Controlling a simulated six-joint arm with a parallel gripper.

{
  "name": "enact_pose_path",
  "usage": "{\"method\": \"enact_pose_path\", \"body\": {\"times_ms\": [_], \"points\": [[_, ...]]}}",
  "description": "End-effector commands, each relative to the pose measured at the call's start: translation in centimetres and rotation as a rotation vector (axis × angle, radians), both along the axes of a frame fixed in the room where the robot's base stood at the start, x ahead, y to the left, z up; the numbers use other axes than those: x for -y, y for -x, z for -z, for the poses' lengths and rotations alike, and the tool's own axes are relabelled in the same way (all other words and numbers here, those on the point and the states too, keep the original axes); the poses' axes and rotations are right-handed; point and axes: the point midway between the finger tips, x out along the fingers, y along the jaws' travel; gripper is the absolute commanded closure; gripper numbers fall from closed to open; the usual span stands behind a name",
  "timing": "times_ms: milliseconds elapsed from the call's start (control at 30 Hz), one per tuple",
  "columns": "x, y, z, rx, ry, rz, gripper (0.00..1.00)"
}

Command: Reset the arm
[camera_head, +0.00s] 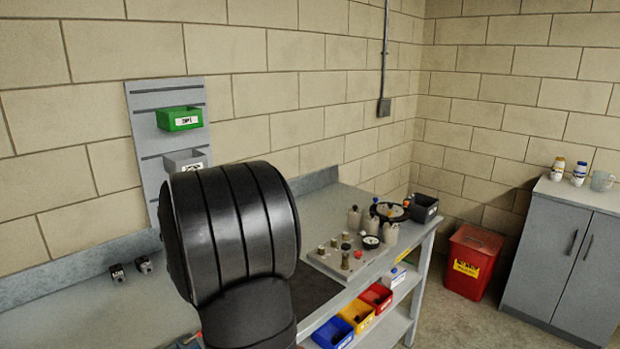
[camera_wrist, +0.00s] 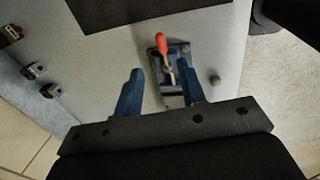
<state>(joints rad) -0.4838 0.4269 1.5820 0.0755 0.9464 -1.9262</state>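My gripper (camera_wrist: 162,90) shows in the wrist view with its two blue fingers spread apart and nothing between them. It hangs above the grey workbench, which also shows in the head view (camera_head: 75,310). Beyond the fingertips, a blue clamp-like fixture with a red handle (camera_wrist: 161,44) is on the bench, partly overlapped by the right finger. In the head view my black arm link fills the middle and hides the gripper and part of the bench.
A board with small fittings (camera_head: 345,262) and a black bin (camera_head: 424,208) stand on the bench's right part. Blue, yellow and red bins (camera_head: 333,334) sit below. Two small black blocks (camera_head: 117,273) lie at left. A red waste bin (camera_head: 471,262) and grey cabinet (camera_head: 565,262) stand right.

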Motion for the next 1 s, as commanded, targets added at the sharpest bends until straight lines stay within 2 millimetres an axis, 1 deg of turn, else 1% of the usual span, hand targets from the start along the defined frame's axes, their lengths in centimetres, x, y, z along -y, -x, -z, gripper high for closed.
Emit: {"method": "enact_pose_path", "body": {"times_ms": [33, 200, 300, 433, 500, 633, 1000], "points": [[-0.1, -0.1, 1.2, -0.005, 0.002, 0.000, 0.63], [-0.6, -0.6, 4.5, -0.003, 0.002, 0.000, 0.63], [-0.8, -0.8, 6.2, -0.003, 0.002, 0.000, 0.63], [-1.1, -1.0, 7.8, -0.003, 0.001, 0.001, 0.63], [-1.2, -1.1, 8.4, -0.002, 0.001, 0.001, 0.63], [-1.2, -1.2, 9.0, -0.001, 0.001, 0.000, 0.63], [-1.3, -1.2, 9.0, 0.000, 0.000, 0.001, 0.63]]}}
